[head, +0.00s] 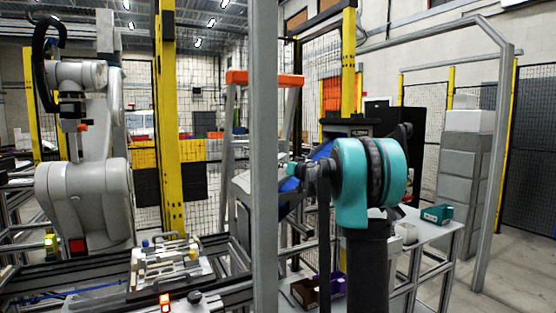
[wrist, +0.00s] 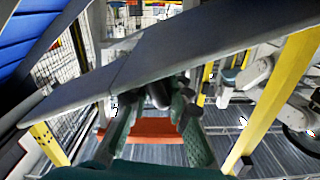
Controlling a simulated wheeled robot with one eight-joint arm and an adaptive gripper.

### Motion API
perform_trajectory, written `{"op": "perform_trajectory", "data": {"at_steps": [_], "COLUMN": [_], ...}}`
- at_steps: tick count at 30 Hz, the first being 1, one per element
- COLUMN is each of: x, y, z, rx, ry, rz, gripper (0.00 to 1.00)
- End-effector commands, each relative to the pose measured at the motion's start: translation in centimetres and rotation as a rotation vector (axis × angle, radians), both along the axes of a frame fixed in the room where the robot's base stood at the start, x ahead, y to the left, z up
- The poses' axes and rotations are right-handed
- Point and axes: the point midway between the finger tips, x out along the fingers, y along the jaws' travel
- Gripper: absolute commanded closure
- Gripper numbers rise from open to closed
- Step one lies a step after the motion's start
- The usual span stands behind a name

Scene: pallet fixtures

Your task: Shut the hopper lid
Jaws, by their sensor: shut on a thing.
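In the wrist view the grey panel that I take for the hopper lid (wrist: 215,50) crosses the picture at a slant, close to the camera. My gripper (wrist: 158,100) has its two green fingers on either side of a dark rounded piece at the panel's lower edge, which looks like its handle (wrist: 159,92). The fingers are shut on it, though the contact is partly hidden. In the head view my gripper (head: 297,170) is small and partly hidden by my teal arm, near blue surfaces (head: 289,185). The hopper's outline is unclear there.
A grey post (head: 264,150) stands in front, left of my arm. A white robot arm (head: 85,190) stands at left behind a fixture pallet (head: 170,265). A side table (head: 440,230) holds a teal bin (head: 437,213). Yellow posts (wrist: 280,95) flank the wrist view.

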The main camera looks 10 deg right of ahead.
Motion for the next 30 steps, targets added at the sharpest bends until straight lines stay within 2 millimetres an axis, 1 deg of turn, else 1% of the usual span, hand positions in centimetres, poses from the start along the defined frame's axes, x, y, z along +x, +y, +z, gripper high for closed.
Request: {"op": "perform_trajectory", "data": {"at_steps": [1, 9, 12, 15, 21, 30], "x": [0.0, 0.5, 0.6, 0.7, 0.8, 0.8], "y": [0.1, -1.4, -1.7, -1.9, -2.1, -2.2], "z": [-0.9, -4.4, -5.4, -6.2, -7.2, -7.5], "rx": [0.037, 0.231, 0.281, 0.276, 0.274, 0.273], "ry": [0.012, 0.076, 0.093, 0.091, 0.09, 0.09], "rz": [0.01, 0.012, 0.013, 0.013, 0.013, 0.012], "gripper": [1.0, 1.0, 1.0, 1.0, 1.0, 1.0]}}
